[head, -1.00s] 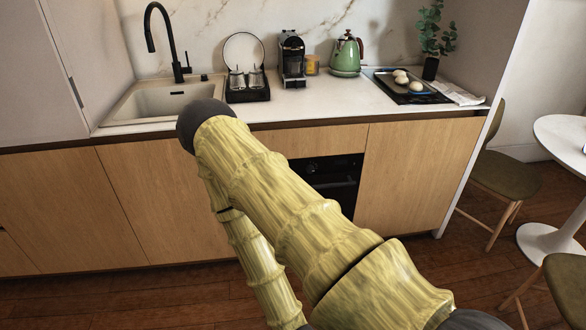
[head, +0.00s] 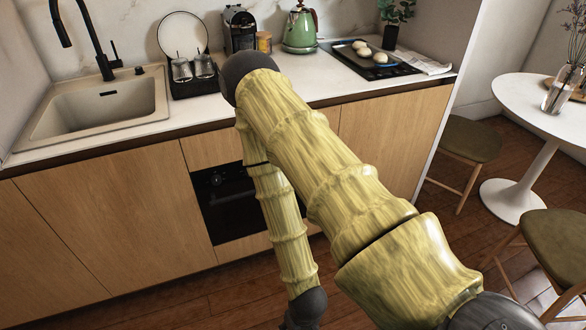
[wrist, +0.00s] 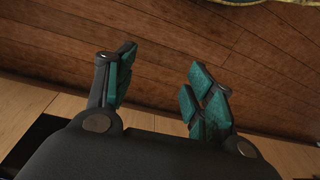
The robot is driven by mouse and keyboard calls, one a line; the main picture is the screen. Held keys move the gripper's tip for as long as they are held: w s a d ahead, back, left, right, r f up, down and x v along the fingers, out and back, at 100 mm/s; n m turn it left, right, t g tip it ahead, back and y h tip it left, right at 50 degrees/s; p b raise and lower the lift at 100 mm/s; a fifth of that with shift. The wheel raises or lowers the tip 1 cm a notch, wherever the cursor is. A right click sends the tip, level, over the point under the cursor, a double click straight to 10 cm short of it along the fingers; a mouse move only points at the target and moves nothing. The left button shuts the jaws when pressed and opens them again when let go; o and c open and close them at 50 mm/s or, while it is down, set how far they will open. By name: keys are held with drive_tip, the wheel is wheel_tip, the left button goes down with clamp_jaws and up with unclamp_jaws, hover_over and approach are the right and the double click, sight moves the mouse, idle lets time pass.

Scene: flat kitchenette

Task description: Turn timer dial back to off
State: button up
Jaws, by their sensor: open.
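The black built-in oven (head: 235,205) sits under the counter in the head view, its door closed. A small round knob (head: 215,180) shows faintly on its upper front; its setting is too small to read, and I cannot tell whether it is the timer dial. My arm covers the right part of the oven. My gripper (wrist: 163,62) is open and empty in the wrist view, with wood floor behind its green-padded fingers. It touches nothing visible. The gripper's fingers do not show in the head view.
The counter above holds a sink (head: 100,110), a coffee machine (head: 240,30), a green kettle (head: 300,28) and a black tray (head: 375,66) with buns. A round white table (head: 535,105) and stools (head: 470,138) stand at the right. Floor is free before the cabinets.

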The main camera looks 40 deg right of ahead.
drive_tip(key=w+d+m+t+b, duration=0.4)
drive_tip(key=w+b, duration=0.4)
drive_tip(key=w, duration=0.5)
drive_tip(key=w+d+m+t+b, duration=0.2)
drive_tip(key=w+m+t+b, duration=0.35)
drive_tip(key=w, duration=0.75)
drive_tip(key=w+d+r+m+t+h+b, duration=0.3)
drive_tip(key=w+d+r+m+b, duration=0.3)
drive_tip(key=d+m+b, duration=0.25)
drive_tip(key=w+d+r+m+t+h+b, duration=0.3)
drive_tip(key=w+d+r+m+h+b, duration=0.15)
drive_tip(key=w+d+m+b, duration=0.4)
drive_tip(key=w+d+r+n+b, duration=0.1)
drive_tip(key=w+d+b, duration=0.3)
drive_tip(key=w, duration=0.4)
drive_tip(key=shift+d+n+y+b, duration=0.35)
drive_tip(key=shift+d+b, duration=0.05)
drive_tip(key=shift+d, duration=0.05)
drive_tip(key=shift+c, duration=0.2)
drive_tip(key=c, duration=1)
